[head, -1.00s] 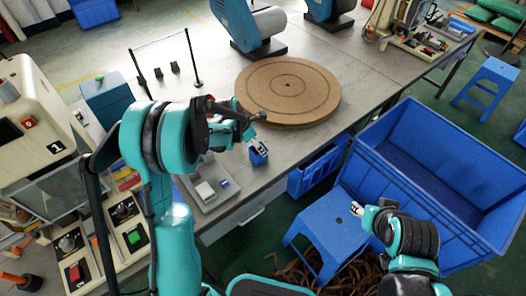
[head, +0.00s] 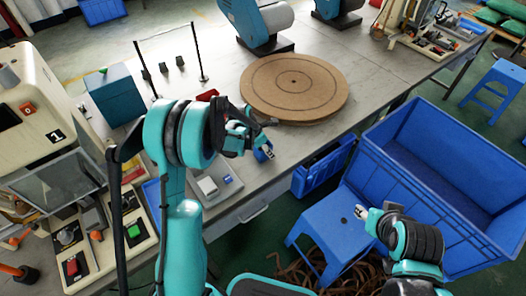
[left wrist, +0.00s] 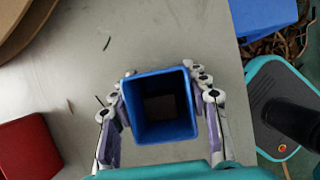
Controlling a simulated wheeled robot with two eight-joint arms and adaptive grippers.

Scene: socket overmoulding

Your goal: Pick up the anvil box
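The anvil box, a small blue open-topped box, stands at the table's front edge in the head view (head: 263,153). It shows large in the left wrist view (left wrist: 162,107), its dark inside facing the camera. My left gripper (left wrist: 161,80) has one finger on each side of the box, the tips close against its side walls. Whether the fingers press on the box or leave a thin gap cannot be told. In the head view my left gripper (head: 266,143) partly covers the box. My right gripper (head: 362,212) is over the blue stool, away from the box; its fingers are too small to read.
A round brown disc (head: 294,85) lies on the grey table behind the box. A grey tray with small blocks (head: 213,185) is left of the box. A large blue crate (head: 440,165) and a blue stool (head: 330,235) stand on the right. A red block (left wrist: 28,148) lies on the table.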

